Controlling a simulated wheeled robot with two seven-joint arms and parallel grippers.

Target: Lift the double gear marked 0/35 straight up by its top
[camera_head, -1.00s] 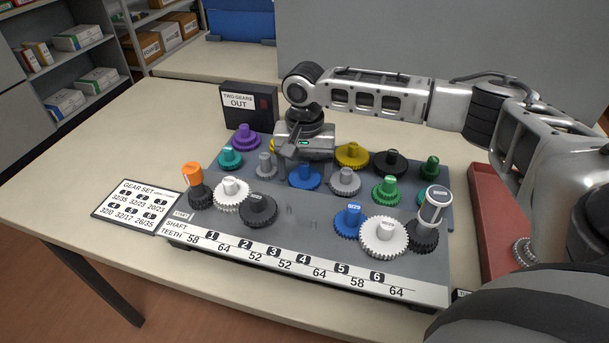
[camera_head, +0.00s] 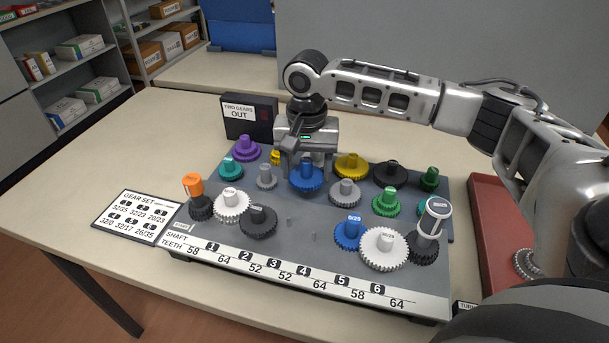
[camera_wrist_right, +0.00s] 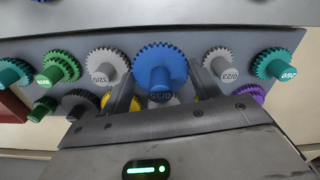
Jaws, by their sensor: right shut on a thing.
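The blue double gear marked 0/35 (camera_head: 307,182) is in the middle of the gear board in the head view. In the right wrist view the blue gear (camera_wrist_right: 161,66) shows large, its marked top between the two fingers. My right gripper (camera_head: 306,163) comes down over it from above and is shut on its top hub. The gear looks raised a little above the board; its underside is hidden. My left gripper is not in view.
The dark gear board (camera_head: 290,248) carries several other gears close by, including a grey one (camera_head: 344,192) and a yellow one (camera_head: 351,167). A black "two gears out" box (camera_head: 249,127) stands behind. A red tray (camera_head: 490,235) lies to the right.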

